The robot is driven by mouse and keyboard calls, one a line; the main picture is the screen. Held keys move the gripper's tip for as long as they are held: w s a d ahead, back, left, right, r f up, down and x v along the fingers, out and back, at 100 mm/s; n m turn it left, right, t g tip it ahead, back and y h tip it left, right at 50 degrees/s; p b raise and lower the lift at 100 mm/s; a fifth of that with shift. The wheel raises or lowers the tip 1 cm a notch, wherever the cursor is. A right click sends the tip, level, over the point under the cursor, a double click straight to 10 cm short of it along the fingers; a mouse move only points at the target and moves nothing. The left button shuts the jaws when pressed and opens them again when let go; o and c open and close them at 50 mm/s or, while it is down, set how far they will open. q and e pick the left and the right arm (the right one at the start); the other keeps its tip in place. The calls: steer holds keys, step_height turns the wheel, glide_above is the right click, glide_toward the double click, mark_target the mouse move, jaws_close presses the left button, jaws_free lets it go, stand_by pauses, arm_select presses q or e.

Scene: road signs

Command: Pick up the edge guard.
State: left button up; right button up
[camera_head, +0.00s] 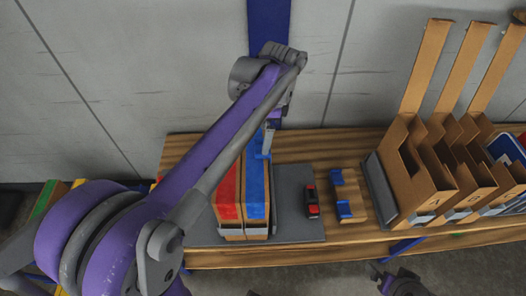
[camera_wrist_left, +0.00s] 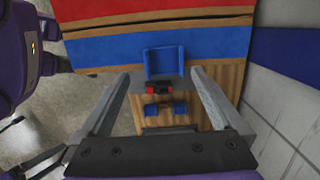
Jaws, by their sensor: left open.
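A small blue U-shaped piece (camera_wrist_left: 149,64), which looks like the edge guard, shows in the left wrist view at the edge of the blue-topped box (camera_wrist_left: 110,47). In the head view a bit of blue (camera_head: 262,156) sticks out there, largely hidden by my gripper. My left gripper (camera_head: 269,140) is above the right side of that box. In the left wrist view its fingers (camera_wrist_left: 162,73) are open on either side of the blue piece, with nothing held. Whether they touch it I cannot tell. My right gripper (camera_head: 392,280) is low at the bottom edge, apart from the table.
A red-topped box (camera_head: 227,195) stands beside the blue-topped one. A red and black item (camera_head: 312,203) lies on the grey mat (camera_head: 293,190).

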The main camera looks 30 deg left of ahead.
arm_select(q)
steer(key=f, duration=0.3)
steer(key=shift+s+a+f, duration=0.15)
steer(key=shift+s+f, duration=0.15)
steer(key=shift+f, duration=0.05)
steer(key=shift+s+d+f, duration=0.2)
steer(key=shift+s+f, duration=0.2)
steer(key=shift+f, duration=0.1)
steer(key=shift+w+a+f, duration=0.25)
steer(key=shift+w, duration=0.1)
steer(key=shift+w+a, duration=0.1)
steer(key=shift+c, duration=0.6)
steer(key=shift+r, duration=0.2)
steer(key=c, duration=1.1)
